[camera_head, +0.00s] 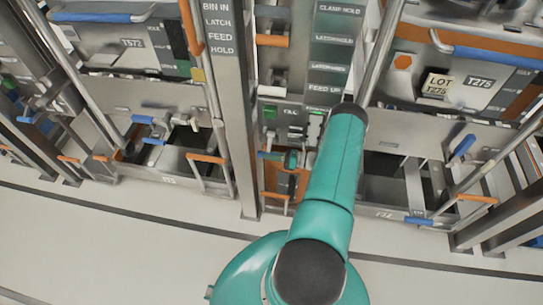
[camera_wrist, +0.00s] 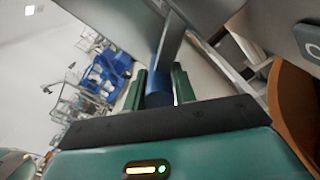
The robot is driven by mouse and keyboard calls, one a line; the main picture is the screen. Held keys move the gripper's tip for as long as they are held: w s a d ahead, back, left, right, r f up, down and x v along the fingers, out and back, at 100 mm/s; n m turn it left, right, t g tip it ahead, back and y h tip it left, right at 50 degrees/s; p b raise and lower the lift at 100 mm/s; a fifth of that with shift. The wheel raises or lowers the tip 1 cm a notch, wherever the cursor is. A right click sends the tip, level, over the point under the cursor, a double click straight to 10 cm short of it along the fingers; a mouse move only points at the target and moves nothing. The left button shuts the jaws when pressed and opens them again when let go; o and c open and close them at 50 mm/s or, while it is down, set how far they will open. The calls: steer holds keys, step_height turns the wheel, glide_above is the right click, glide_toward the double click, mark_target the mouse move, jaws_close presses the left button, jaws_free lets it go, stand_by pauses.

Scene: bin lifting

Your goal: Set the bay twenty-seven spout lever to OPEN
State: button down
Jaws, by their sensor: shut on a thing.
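In the wrist view my gripper (camera_wrist: 160,82) has its two dark green fingers closed on either side of a blue grip (camera_wrist: 159,99). The grip joins a flat grey metal bar that runs up and away from the fingers. I cannot read a bay number on it, so I cannot tell from the label that it is the bay twenty-seven spout lever. In the head view my teal arm covers part of the central bay, and the gripper's hold is not clear.
In the head view a grey post (camera_head: 232,130) labelled BIN IN, LATCH, FEED, HOLD stands left of my arm. Slanted rails and orange handles crowd the bays. The pale floor (camera_head: 110,245) in front is clear.

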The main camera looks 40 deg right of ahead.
steer(key=shift+s+a+r+m, duration=0.1)
steer(key=shift+a+r+m, duration=0.05)
steer(key=shift+r+m, duration=0.4)
steer(key=shift+s+a+r+m, duration=0.1)
steer(key=shift+r+m, duration=0.4)
steer(key=shift+m, duration=0.05)
steer(key=shift+r, duration=1.2)
steer(key=shift+w+d+r, duration=0.1)
steer(key=shift+r, duration=0.35)
steer(key=shift+w+d+r, duration=0.1)
steer(key=shift+r, duration=0.35)
steer(key=c, duration=1.2)
jaws_free()
steer(key=shift+w+f, duration=0.1)
steer(key=shift+o, duration=0.3)
steer(key=shift+a+f, duration=0.1)
